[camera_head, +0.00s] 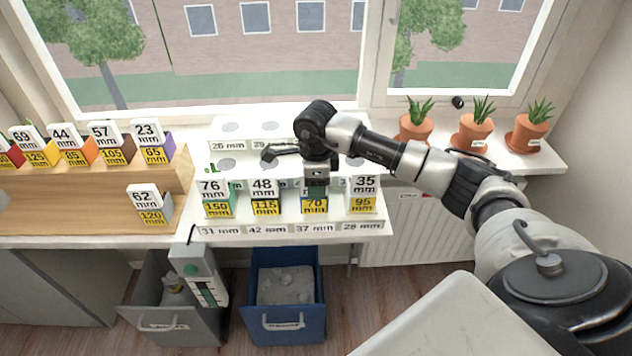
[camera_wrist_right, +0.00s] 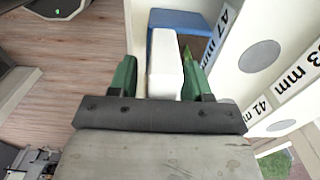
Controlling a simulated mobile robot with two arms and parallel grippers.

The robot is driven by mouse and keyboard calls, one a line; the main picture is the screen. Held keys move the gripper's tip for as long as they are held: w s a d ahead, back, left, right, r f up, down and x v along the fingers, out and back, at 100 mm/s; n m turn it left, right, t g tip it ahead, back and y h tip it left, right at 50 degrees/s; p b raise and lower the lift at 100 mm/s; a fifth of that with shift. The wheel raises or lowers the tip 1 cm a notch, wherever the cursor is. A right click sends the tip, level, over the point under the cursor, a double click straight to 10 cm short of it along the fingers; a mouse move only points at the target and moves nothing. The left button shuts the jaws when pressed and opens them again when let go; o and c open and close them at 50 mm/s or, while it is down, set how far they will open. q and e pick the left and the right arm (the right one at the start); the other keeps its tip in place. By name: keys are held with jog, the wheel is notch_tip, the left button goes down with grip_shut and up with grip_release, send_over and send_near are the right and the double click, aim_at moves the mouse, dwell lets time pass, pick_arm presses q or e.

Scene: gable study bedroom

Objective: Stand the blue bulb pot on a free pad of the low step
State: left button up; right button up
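The blue bulb pot (camera_wrist_right: 178,22) shows in the right wrist view with brown fill, a green shoot and a white tag block (camera_wrist_right: 165,68). In the head view its yellow "70 mm" card (camera_head: 315,206) stands on the low step (camera_head: 290,226), between the 48 mm and 35 mm pots. My right gripper (camera_head: 317,190) is directly above it. In the wrist view its green fingers (camera_wrist_right: 160,80) stand either side of the white tag, with a gap at the left finger. The fingers partly hide the pot. My left gripper is out of view.
Bare round pads show on the higher steps, one on the middle step (camera_head: 227,163). Pots marked 76 mm (camera_head: 212,198), 48 mm (camera_head: 263,197) and 35 mm (camera_head: 364,196) stand close by. Wooden shelving (camera_head: 90,190) is left, terracotta pots (camera_head: 474,130) right, open bins (camera_head: 285,290) below.

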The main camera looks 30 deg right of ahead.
jog(key=shift+r, duration=0.1)
notch_tip(320, 180, up, 12)
jog(key=b, duration=0.2)
jog(key=shift+b, duration=0.35)
dwell(0.3)
